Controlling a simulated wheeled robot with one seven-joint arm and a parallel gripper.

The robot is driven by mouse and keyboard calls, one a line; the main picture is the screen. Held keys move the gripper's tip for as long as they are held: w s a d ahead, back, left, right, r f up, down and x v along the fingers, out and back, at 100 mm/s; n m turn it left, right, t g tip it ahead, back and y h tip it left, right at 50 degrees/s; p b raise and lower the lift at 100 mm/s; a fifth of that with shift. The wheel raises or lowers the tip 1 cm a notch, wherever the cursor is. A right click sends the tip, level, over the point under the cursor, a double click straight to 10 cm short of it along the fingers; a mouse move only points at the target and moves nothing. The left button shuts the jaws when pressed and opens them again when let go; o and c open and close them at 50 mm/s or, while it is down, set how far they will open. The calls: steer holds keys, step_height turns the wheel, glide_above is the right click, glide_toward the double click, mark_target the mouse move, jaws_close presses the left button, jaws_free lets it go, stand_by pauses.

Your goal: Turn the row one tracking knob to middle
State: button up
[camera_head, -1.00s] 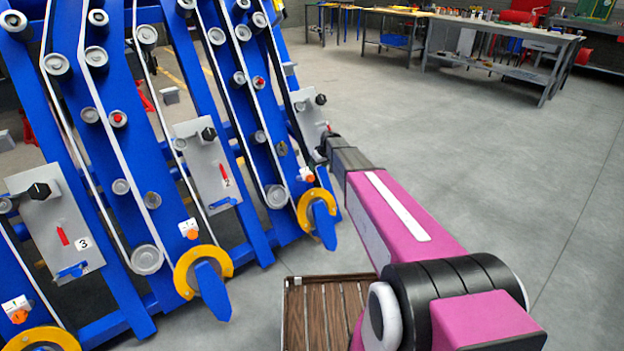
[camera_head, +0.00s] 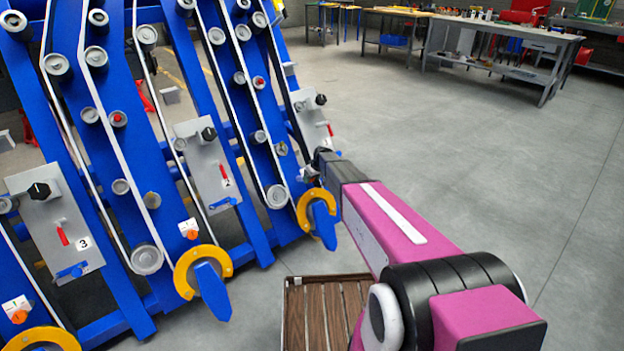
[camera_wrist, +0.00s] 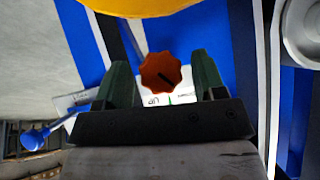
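The row one tracking knob (camera_wrist: 161,72) is an orange, scalloped knob with a dark pointer line, in front of a white label plate (camera_wrist: 157,99) in the wrist view. My gripper (camera_wrist: 163,72) is open, with one dark green finger on each side of the knob. Gaps show between the fingers and the knob, and I cannot tell how deep the fingers reach. In the head view my gripper (camera_head: 316,172) is at the far right row, and the end of my arm hides this knob there.
A yellow ring guide (camera_wrist: 160,6) is close beyond the knob, and a blue lever (camera_wrist: 42,136) sticks out at left. Similar orange knobs stand on row two (camera_head: 190,231) and row three (camera_head: 17,312). The floor to the right is clear.

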steer(key=c, duration=0.8)
steer(key=shift+o, duration=0.2)
steer(key=shift+d+m+g+y, duration=0.15)
steer(key=shift+m+g+y, duration=0.35)
steer(key=shift+m+y, duration=0.45)
steer(key=m+y, duration=0.2)
steer(key=m, duration=0.1)
steer(key=shift+f+m+g+y, duration=0.1)
steer(key=shift+m+g+y, duration=0.15)
steer(key=shift+g, duration=0.15)
steer(key=o, duration=0.9)
steer(key=shift+o, duration=0.2)
